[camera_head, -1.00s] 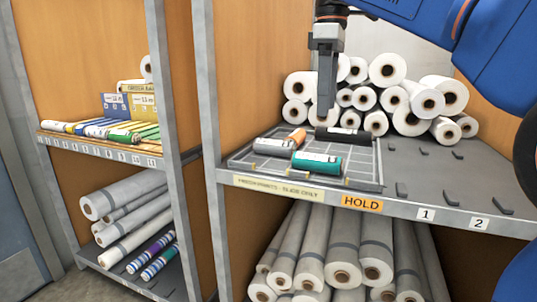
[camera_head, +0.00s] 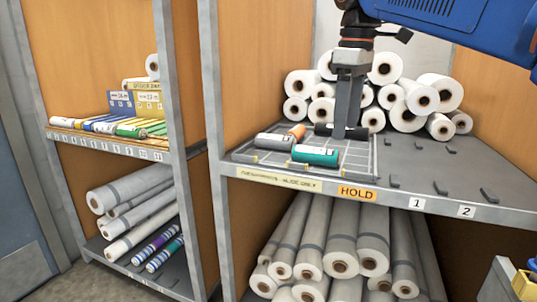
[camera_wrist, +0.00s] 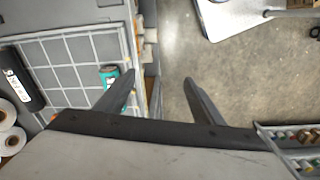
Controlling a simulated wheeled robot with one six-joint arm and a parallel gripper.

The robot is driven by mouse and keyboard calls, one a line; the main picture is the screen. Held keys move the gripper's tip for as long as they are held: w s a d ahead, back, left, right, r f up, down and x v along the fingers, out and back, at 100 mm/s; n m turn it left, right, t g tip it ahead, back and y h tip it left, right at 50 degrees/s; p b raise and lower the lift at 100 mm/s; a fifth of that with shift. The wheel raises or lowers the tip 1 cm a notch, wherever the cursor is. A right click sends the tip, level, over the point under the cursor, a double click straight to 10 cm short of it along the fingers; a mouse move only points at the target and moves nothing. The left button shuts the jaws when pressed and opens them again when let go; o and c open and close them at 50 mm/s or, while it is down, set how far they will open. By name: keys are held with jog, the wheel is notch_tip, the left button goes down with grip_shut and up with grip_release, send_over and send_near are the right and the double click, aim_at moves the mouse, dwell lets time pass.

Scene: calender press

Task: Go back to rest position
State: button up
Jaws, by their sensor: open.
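My gripper (camera_head: 348,128) hangs pointing down over the right part of the HOLD tray (camera_head: 372,165) in the head view. In the wrist view my gripper (camera_wrist: 160,88) shows two spread fingers with nothing between them. On the tray lie a grey roll (camera_head: 274,141), an orange roll (camera_head: 297,131), a teal roll (camera_head: 315,155) and a black roll (camera_head: 325,129). The black roll is partly hidden behind the fingers. The wrist view also shows the black roll (camera_wrist: 22,80) at left and the teal roll (camera_wrist: 109,75) partly behind a finger.
White rolls (camera_head: 385,68) are stacked behind the tray. The shelf right of it has empty numbered places (camera_head: 430,170). A left rack (camera_head: 110,125) holds small coloured rolls. Open floor (camera_wrist: 240,75) shows in the wrist view.

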jog(key=s+d+f+m+t, duration=0.1)
jog(key=s+d+f+m, duration=0.2)
jog(key=s+f, duration=0.3)
jog(key=s+d+f+m+t, duration=0.1)
jog(key=s+d+f+m, duration=0.3)
jog(key=f, duration=1.3)
jog(key=s+d+f+m+t, duration=0.2)
jog(key=s+d+f+m, duration=0.2)
jog(key=s+f, duration=0.6)
jog(key=shift+d+f, duration=0.55)
jog(key=shift+f, duration=0.3)
